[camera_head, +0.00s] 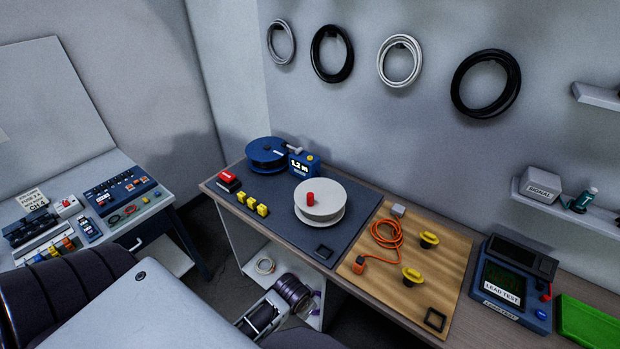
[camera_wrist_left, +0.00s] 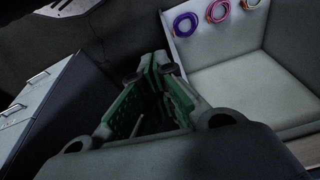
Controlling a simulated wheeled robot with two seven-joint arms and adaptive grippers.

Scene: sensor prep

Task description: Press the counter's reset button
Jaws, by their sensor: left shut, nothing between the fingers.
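The counter (camera_head: 303,163) is a small blue box with a lit display, at the back of the dark mat beside a blue reel (camera_head: 267,153). A small yellow round spot shows on its face; I cannot tell whether it is the reset button. In the left wrist view my left gripper (camera_wrist_left: 158,100) has green-padded fingers and is shut with nothing in it. It is low, by the shelf space under the bench, well apart from the counter. In the head view I cannot make out its fingertips. My right gripper is not in view.
A white reel with a red knob (camera_head: 310,199) stands right of the counter. Yellow blocks (camera_head: 252,204) and a red-topped block (camera_head: 229,181) lie in front. The bench edge is above my left gripper. Coils (camera_wrist_left: 219,10) show by the pale shelf. A lead tester (camera_head: 512,285) stands farther right.

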